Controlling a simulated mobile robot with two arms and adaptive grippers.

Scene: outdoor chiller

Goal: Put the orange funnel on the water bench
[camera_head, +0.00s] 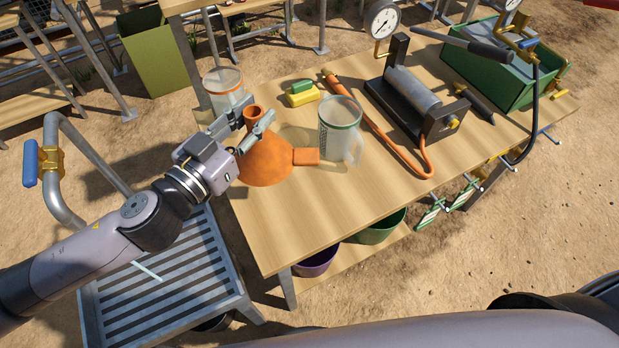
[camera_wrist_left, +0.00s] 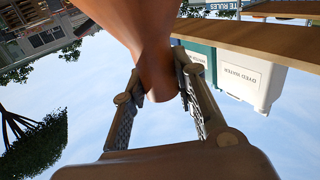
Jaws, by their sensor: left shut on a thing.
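The orange funnel (camera_head: 265,160) is mouth down at the left side of the wooden bench (camera_head: 310,218), spout up, with an orange stub on its right. I cannot tell whether its rim touches the bench top. My left gripper (camera_head: 255,120) is shut on its upright spout. In the left wrist view the funnel's spout (camera_wrist_left: 157,78) is between the two fingers (camera_wrist_left: 158,90). A slatted metal stand (camera_head: 165,290) with a blue-handled tap is at lower left; I cannot tell which surface is called the water bench. My right gripper is out of view.
A clear jug (camera_head: 340,130) stands close right of the funnel, and another clear container (camera_head: 224,88) behind it. A yellow-green sponge (camera_head: 302,93), an orange hose (camera_head: 385,135) and a hand pump (camera_head: 420,100) lie further right. The front bench top is clear.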

